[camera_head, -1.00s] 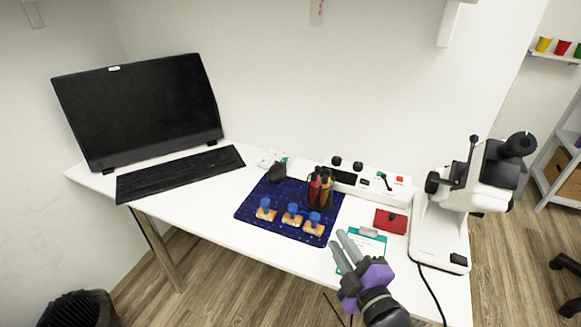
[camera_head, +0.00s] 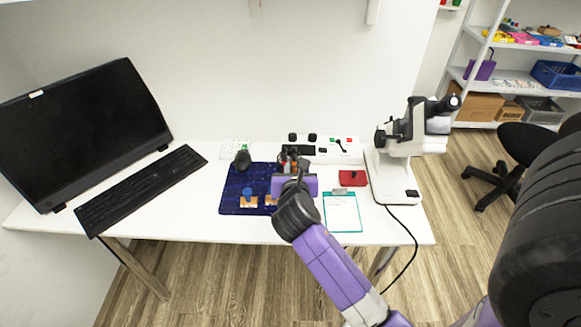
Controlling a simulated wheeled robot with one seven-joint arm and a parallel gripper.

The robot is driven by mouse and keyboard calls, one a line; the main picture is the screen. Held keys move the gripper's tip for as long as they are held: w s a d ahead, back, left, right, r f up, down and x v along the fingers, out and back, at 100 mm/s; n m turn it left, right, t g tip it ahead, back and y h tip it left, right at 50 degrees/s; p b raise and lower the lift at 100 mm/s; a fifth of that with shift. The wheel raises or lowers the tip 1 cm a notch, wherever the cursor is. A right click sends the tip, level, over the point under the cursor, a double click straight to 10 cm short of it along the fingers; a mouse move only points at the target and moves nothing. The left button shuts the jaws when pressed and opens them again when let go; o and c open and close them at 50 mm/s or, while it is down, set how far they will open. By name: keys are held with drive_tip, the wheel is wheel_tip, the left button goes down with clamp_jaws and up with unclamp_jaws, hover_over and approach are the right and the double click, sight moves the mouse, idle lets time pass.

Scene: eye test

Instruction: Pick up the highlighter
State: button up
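A dark pen cup holding pens (camera_head: 288,158) stands on the blue mouse mat (camera_head: 232,185), mostly hidden behind my gripper. I cannot pick out the highlighter among the pens. My gripper (camera_head: 294,170) is over the right part of the mat, pointing away from the camera at the cup. Its purple body covers its fingers, so I cannot tell whether they are open or touch anything.
A white power unit (camera_head: 345,155) runs behind.

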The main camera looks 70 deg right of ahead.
sight(294, 159)
drive_tip(key=x, duration=0.7)
drive_tip(key=shift+d+f, duration=0.2)
drive_tip(key=shift+c, duration=0.4)
clamp_jaws()
